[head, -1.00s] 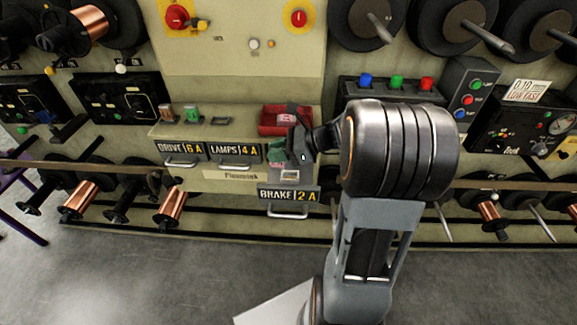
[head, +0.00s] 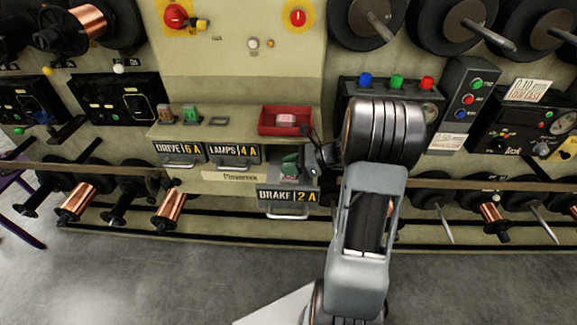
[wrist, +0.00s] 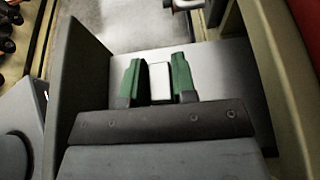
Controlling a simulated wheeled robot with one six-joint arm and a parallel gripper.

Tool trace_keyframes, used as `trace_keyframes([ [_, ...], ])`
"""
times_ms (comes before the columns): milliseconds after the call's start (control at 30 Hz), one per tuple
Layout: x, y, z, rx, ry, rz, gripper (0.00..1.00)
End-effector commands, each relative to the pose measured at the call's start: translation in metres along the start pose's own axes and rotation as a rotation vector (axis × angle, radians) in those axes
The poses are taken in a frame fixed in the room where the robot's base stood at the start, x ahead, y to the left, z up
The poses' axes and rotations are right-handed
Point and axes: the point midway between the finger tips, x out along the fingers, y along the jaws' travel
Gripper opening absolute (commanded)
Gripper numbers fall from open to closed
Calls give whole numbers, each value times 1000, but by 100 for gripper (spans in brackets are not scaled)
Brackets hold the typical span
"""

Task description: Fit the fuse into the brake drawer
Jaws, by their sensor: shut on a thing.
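The brake drawer (head: 288,196), labelled BRAKE 2 A, is pulled out below the shelf. My gripper (head: 300,163) is low over its open inside, pointing down. In the wrist view the fuse (wrist: 160,82) shows as a pale block between two green sides, at the end of my dark gripper (wrist: 156,98). My gripper is shut on it. The drawer's pale interior (wrist: 225,65) lies around and below it. The fuse's lower end and any seat under it are hidden.
The DRIVE 6 A (head: 180,151) and LAMPS 4 A (head: 235,152) drawers are shut. A red tray (head: 268,129) with a pinkish-white item stands on the shelf above. A brown fuse (head: 165,113) and a green fuse (head: 191,114) stand left of it.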

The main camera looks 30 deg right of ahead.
Motion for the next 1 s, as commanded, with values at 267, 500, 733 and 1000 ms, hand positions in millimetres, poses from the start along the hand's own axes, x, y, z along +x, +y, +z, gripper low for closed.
trace_keyframes([
  [267,1,0,-1,0,-1,0,0],
  [500,1,0,-2,0,0,0,42],
  [733,1,0,-2,-1,0,0,51],
  [1000,-10,0,2,-1,-1,-3,51],
])
